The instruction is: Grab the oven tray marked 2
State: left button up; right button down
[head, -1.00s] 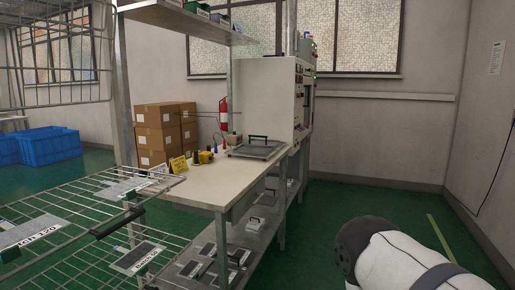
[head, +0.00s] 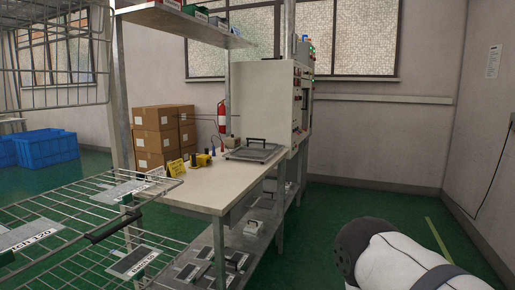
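A flat grey metal tray (head: 258,153) with a black handle lies on the far end of the workbench, beside a white cabinet. I cannot read any number on it. Several dark flat pieces (head: 187,272) with pale edges lie on the bench's lower shelf; their markings are too small to read. No tray marked 2 can be made out. Neither gripper is in view. Part of my white arm with a dark joint shows at the lower right.
A wire cart (head: 75,222) with labelled plates and a black handle (head: 113,224) stands close at the left. Cardboard boxes (head: 158,135) and blue crates (head: 48,147) stand behind. The green floor (head: 340,215) right of the bench is clear.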

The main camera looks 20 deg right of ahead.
aim_at(252, 149)
jog(key=i+l+z, duration=0.2)
jog(key=i+l, duration=0.4)
jog(key=i+l+z, duration=0.15)
jog(key=i+l, duration=0.35)
jog(key=i, duration=0.25)
